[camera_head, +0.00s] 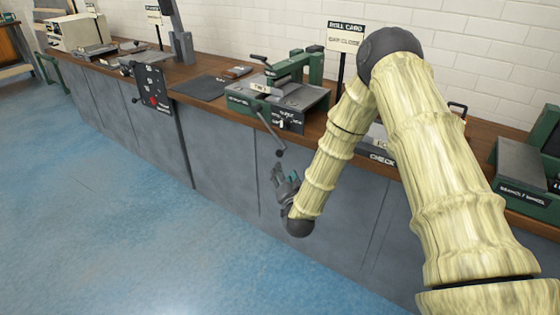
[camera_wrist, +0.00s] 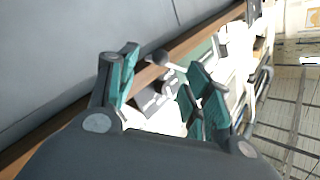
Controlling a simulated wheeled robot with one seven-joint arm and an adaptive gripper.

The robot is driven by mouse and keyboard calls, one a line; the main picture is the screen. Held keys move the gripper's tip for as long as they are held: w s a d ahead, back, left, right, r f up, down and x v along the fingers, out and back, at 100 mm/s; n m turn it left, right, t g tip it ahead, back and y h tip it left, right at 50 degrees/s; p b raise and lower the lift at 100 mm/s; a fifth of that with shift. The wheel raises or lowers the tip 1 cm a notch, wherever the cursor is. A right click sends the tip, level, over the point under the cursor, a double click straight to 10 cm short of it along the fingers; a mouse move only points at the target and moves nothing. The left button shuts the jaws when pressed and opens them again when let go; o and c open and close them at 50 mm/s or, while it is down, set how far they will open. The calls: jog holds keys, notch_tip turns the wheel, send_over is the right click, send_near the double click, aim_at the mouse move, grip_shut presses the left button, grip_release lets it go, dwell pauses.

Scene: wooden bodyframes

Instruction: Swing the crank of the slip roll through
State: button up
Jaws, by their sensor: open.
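The slip roll (camera_head: 300,98) is a green and grey machine on the wooden bench, with a green arm over its bed. Its crank (camera_head: 270,130) is a thin dark rod that hangs over the bench's front edge and ends in a dark ball knob (camera_head: 279,152). My gripper (camera_head: 279,172) is open and empty just below the knob, in front of the cabinets. In the wrist view, the knob (camera_wrist: 159,57) shows in the gap between the two teal-padded fingers (camera_wrist: 160,65), farther off. I see no clear contact.
A sign (camera_head: 345,35) stands behind the slip roll. Another green machine (camera_head: 525,170) is at the right. The blue floor in front is clear.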

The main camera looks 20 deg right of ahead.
aim_at(280, 156)
jog(key=w, duration=0.3)
jog(key=w+d, duration=0.1)
jog(key=w, duration=0.3)
jog(key=w+d+r, duration=0.1)
jog(key=w, duration=0.3)
jog(key=shift+w, duration=0.2)
grip_shut()
jog(key=shift+w+a, duration=0.1)
